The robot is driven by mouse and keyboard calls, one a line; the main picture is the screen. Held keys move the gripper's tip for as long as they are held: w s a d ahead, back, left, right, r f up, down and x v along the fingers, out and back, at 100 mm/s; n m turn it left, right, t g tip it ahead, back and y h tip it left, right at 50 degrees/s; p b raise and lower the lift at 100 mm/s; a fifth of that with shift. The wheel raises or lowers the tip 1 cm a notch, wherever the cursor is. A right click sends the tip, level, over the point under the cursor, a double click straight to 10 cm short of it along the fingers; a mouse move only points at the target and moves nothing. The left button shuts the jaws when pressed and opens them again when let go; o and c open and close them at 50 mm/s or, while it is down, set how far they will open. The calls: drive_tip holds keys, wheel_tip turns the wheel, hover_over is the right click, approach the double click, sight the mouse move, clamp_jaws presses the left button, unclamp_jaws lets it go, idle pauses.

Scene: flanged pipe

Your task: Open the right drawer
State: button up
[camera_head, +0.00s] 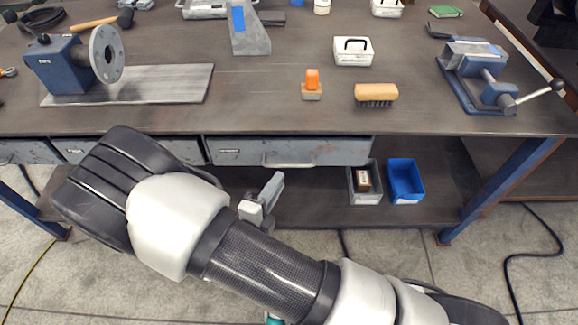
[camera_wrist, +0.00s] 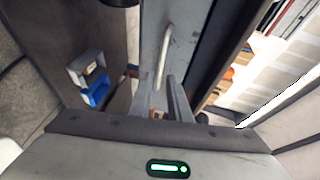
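The right drawer (camera_head: 240,151) is a grey metal drawer under the bench top, with a bar handle (camera_head: 288,165) along its lower front. It looks shut. My gripper (camera_head: 272,184) is just below and left of the handle's middle. In the wrist view, the drawer front (camera_wrist: 185,28) runs up the picture and the pale handle (camera_wrist: 165,45) stands out from it. My gripper (camera_wrist: 159,80) is open there, its two fingers apart, with the handle's near end lined up with the gap. I cannot tell whether the handle is between the fingers; nothing is gripped.
More grey drawers (camera_head: 72,150) sit to the left, partly behind my arm. A grey bin (camera_head: 365,196) and a blue bin (camera_head: 405,180) stand on the lower shelf (camera_head: 310,210). The bench top (camera_head: 250,110) carries a vise (camera_head: 485,75), a brush (camera_head: 376,93) and a flanged pipe (camera_head: 105,55).

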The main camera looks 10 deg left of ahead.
sight(288, 167)
drive_tip(key=b+x, duration=0.1)
drive_tip(key=x, duration=0.7)
drive_tip(key=shift+w+f, duration=0.1)
drive_tip(key=shift+w, duration=0.2)
clamp_jaws()
